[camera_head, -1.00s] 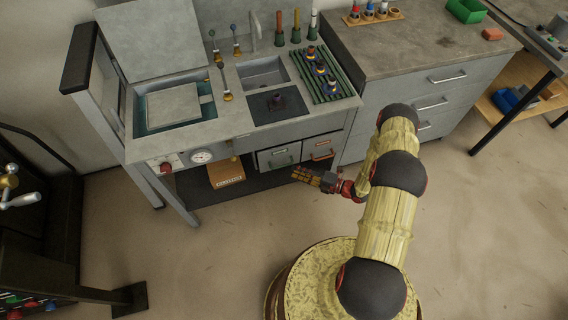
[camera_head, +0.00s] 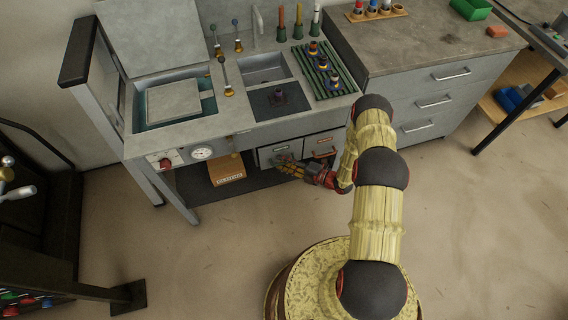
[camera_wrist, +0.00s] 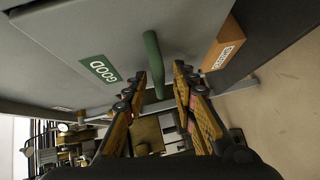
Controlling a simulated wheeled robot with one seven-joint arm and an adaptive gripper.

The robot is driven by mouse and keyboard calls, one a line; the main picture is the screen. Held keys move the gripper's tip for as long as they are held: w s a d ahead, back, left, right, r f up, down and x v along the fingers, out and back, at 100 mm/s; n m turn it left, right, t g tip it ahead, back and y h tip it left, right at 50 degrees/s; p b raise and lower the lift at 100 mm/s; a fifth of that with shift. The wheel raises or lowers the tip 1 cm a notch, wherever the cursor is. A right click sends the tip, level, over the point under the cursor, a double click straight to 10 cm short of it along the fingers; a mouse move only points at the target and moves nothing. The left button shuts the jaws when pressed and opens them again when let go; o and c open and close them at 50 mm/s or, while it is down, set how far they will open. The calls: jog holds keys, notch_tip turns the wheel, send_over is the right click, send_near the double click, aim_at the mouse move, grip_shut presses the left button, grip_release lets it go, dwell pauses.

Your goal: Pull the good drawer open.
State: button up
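The good drawer (camera_head: 266,155) is the left one of two small drawers under the bench, and it looks shut. In the wrist view its grey front (camera_wrist: 60,45) bears a green GOOD label (camera_wrist: 100,69) and a green bar handle (camera_wrist: 152,55). My gripper (camera_head: 281,164) is at this drawer front. In the wrist view my gripper (camera_wrist: 160,80) is open, with the lower end of the handle between its fingertips. The left finger is close to the handle; a gap shows on the right. I cannot tell whether either finger touches it.
A second drawer (camera_head: 325,142) with an orange handle is directly to the right. A cardboard box (camera_head: 227,170) sits on the dark lower shelf (camera_head: 195,192), left of my gripper. A grey cabinet (camera_head: 405,108) stands to the right. The floor in front is clear.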

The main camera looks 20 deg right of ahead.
jog(key=shift+c, duration=0.2)
grip_shut()
dwell(0.7)
